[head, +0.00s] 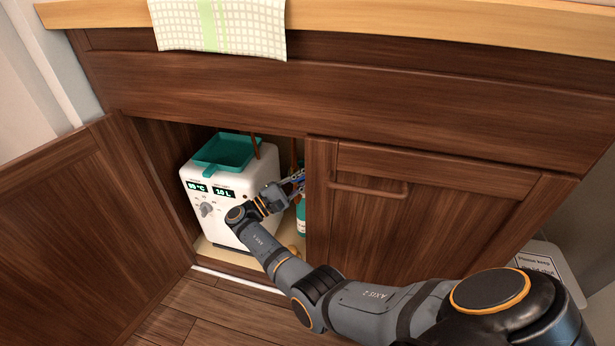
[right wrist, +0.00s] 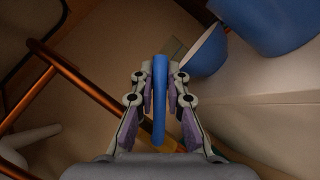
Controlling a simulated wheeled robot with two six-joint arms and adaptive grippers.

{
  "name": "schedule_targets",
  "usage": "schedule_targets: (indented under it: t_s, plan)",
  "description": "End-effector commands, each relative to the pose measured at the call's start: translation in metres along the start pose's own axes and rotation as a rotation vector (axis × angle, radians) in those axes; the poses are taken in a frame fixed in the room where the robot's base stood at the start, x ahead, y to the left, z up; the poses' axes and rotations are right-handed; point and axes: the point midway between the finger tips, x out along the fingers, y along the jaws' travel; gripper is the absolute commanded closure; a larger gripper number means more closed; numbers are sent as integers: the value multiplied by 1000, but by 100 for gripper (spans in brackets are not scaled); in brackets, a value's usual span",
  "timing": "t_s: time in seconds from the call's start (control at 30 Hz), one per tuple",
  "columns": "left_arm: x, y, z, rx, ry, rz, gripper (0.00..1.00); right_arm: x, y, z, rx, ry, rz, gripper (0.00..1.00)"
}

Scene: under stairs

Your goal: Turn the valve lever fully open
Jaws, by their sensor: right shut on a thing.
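The blue valve lever (right wrist: 160,105) stands upright in the right wrist view, a narrow loop between my finger pads. My right gripper (right wrist: 160,85) is shut on it, with a finger on each side. In the head view my right gripper (head: 296,182) reaches into the open cupboard, at the right side of the white boiler (head: 225,205). The lever is mostly hidden there by the gripper and the cupboard's right door. The valve body cannot be made out clearly. My left gripper is not in view.
Copper pipes (right wrist: 75,80) run close by. Blue rounded objects (right wrist: 208,50) are at the wrist view's upper right. The right door (head: 420,225) is shut, the left door (head: 85,240) open. A teal bottle (head: 301,217) stands behind the gripper; a teal tray (head: 223,152) tops the boiler.

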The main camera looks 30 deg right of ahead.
Motion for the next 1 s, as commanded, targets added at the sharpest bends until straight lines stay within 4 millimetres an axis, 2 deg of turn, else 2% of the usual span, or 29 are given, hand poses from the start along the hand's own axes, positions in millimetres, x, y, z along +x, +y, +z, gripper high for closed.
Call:
schedule_targets:
  t_s: [0.33, 0.37, 0.53, 0.83, 1.0]
  plan:
    - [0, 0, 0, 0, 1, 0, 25, 0, 0, 0, -3, 0, 1, 100]
    - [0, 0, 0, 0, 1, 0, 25, 0, 0, 0, -3, 0, 1, 84]
    - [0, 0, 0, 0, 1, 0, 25, 0, 0, 0, -2, 1, 1, 63]
    - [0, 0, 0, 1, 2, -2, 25, -2, 0, 0, -2, 1, 1, 63]
    - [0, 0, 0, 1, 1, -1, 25, -27, 1, 0, -4, 4, 1, 63]
